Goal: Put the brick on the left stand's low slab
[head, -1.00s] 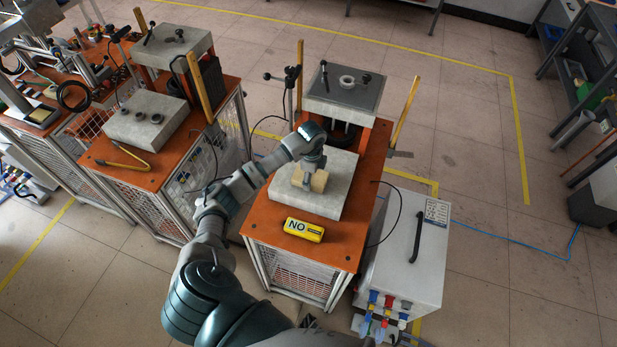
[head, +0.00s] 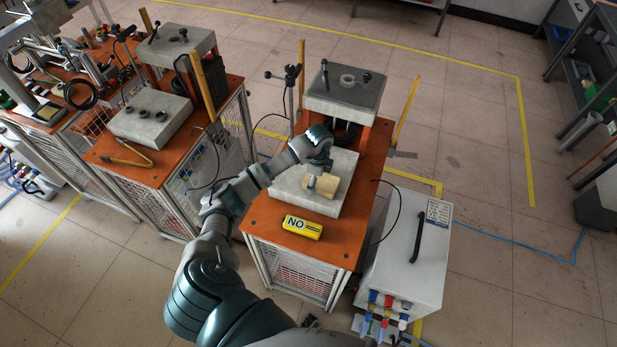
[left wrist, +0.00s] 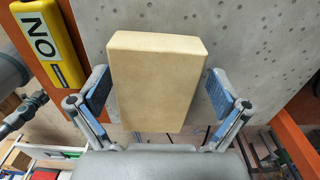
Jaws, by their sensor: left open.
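The tan brick (head: 325,189) is on the low grey slab (head: 328,212) of the right-hand orange stand in the head view. In the left wrist view the brick (left wrist: 156,82) lies between the two blue-padded fingers. My left gripper (head: 314,186) is open around the brick's near part, with a gap visible on each side in the wrist view (left wrist: 160,100). The left stand's low slab (head: 135,128) carries several dark rings. My right gripper is not in view.
A yellow "NO" block (head: 302,227) lies on the right stand's orange top, in front of the slab. A yellow-handled tool (head: 130,162) lies before the left stand's slab. Upright yellow bars flank both stands. A white cabinet (head: 408,250) stands at right.

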